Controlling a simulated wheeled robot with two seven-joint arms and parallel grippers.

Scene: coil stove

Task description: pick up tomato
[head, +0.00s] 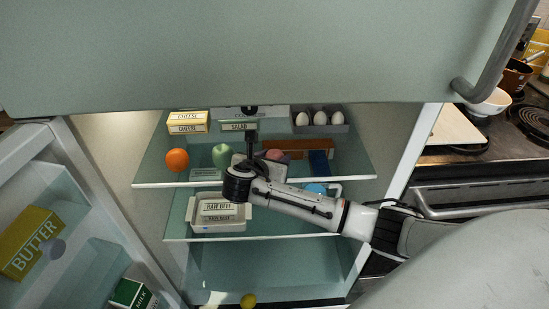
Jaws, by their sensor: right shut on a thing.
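My right gripper (250,140) reaches in from the right to the upper shelf of the open fridge, its fingers just below the salad box. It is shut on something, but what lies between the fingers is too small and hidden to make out. A small pinkish-red round thing (273,155) shows just right of the gripper, partly covered by my wrist and arm; I cannot tell whether it is the tomato. An orange fruit (177,160) and a green apple (222,154) sit to the left on the same shelf. My left gripper is not in view.
On the upper shelf (150,185) are cheese boxes (187,122), a salad box (238,126) and an egg tray (322,128). Raw beef (218,207) lies on the shelf below. The open door (90,235) holds butter (30,242); a freezer door (240,55) hangs above.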

